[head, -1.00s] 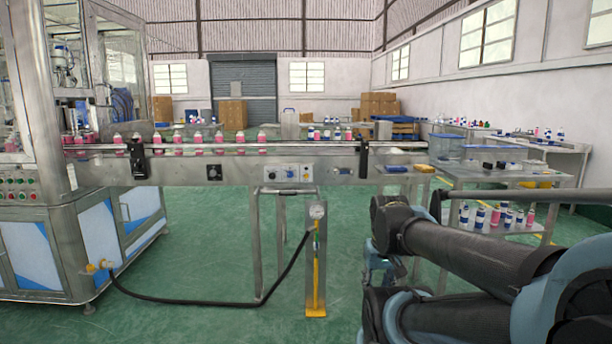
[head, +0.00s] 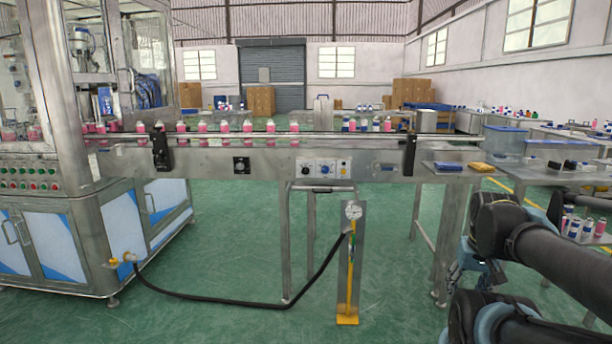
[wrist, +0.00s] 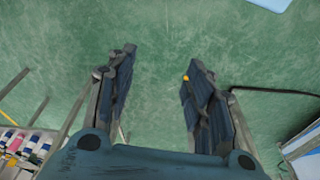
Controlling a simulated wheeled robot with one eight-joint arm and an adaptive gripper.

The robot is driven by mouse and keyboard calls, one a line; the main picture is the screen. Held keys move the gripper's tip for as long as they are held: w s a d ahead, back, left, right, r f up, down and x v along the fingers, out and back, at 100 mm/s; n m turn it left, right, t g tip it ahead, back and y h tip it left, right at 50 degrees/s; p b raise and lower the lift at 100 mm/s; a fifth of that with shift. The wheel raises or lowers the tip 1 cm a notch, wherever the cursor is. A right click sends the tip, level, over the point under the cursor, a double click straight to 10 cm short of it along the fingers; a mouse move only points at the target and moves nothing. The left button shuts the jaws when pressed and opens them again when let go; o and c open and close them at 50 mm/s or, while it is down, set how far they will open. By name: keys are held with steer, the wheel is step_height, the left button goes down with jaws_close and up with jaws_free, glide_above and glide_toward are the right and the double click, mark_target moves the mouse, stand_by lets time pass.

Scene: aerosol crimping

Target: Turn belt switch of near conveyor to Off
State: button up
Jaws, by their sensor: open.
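The near conveyor (head: 225,167) runs across the head view and carries a row of pink cans with white tops (head: 203,127). The labels and knob settings are too small to read. My gripper (wrist: 160,75) is open and empty in the wrist view, above the green floor. In the head view my arm is at the lower right, apart from the conveyor and its switches.
A gauge post (head: 350,260) with a yellow foot stands on the floor before the conveyor, with a black hose (head: 235,297) running left to the filling machine (head: 85,235). A side table with blue and yellow pieces (head: 480,167) is at right. Open floor lies in front.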

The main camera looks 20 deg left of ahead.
steer(key=w+a+r+m+t+y, duration=0.45)
steer(key=w+a+r, duration=0.35)
steer(key=w+a, duration=0.45)
steer(key=w+a+r+m+t+y, duration=0.3)
steer(key=w+a+r+m, duration=0.2)
steer(key=w+a+r, duration=0.5)
steer(key=w+a+r+m+t+y, duration=0.35)
steer(key=w+a+r, duration=0.25)
steer(key=w+a, duration=0.8)
steer(key=w+a+f+m+t+h, duration=0.2)
steer(key=a+m+t, duration=0.1)
steer(key=a+m, duration=0.75)
steer(key=m+t+h, duration=0.1)
steer(key=m+h, duration=0.4)
steer(key=m, duration=0.5)
glide_toward(306, 171)
steer(key=x, duration=0.8)
steer(key=shift+w+a, duration=0.15)
steer(key=shift+c, duration=0.3)
